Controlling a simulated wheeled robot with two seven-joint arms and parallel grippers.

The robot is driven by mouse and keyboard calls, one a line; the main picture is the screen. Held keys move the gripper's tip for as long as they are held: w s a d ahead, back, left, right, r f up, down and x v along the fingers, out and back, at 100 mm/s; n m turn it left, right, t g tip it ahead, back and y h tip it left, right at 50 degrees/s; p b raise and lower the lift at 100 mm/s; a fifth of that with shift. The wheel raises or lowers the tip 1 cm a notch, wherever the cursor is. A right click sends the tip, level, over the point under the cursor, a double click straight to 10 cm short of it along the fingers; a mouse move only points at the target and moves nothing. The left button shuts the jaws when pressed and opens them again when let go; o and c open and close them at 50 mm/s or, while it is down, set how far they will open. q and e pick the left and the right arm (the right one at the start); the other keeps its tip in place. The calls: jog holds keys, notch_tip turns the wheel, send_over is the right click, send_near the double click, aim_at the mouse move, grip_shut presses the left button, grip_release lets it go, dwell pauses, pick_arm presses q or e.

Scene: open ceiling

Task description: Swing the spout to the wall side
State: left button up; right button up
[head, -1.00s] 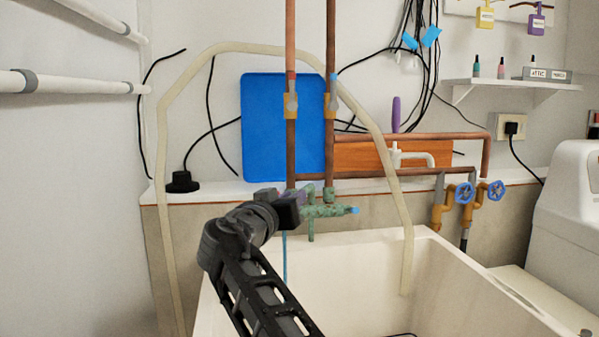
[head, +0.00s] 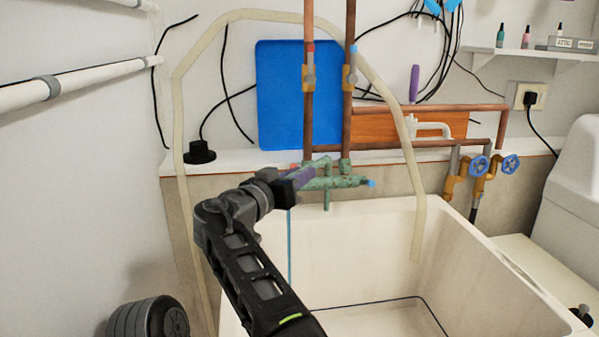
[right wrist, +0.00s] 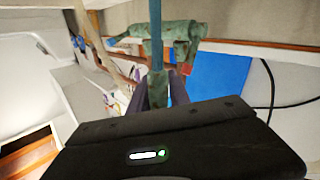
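The tap (head: 345,182) is a green, weathered fitting under two copper pipes at the back of the sink, with a blue tip at its right end. My right gripper (head: 303,177) reaches it from the front left in the head view. Its purple fingers lie at the tap's left side. In the right wrist view, the green end of the spout (right wrist: 157,90) sits between the two fingers, which look closed on it. A thin blue line (head: 290,245) hangs down just below the gripper. The gripper hides part of the spout. My left gripper is not in view.
The white sink (head: 365,235) lies below the tap. A pale hose (head: 418,215) arches over and hangs into it. A blue board (head: 280,95) is behind the pipes. Blue-handled valves (head: 480,166) are to the right. Room in front of the tap is free.

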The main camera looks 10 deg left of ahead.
jog(key=o, duration=0.3)
jog(key=shift+r, duration=0.15)
jog(key=shift+s+a+b, duration=0.2)
jog(key=shift+s+b, duration=0.2)
jog(key=shift+s, duration=0.1)
jog(key=b+v, duration=0.2)
jog(key=v, duration=0.4)
jog(key=shift+s+b, duration=0.3)
jog(key=shift+s, duration=0.05)
jog(key=shift+a, duration=0.15)
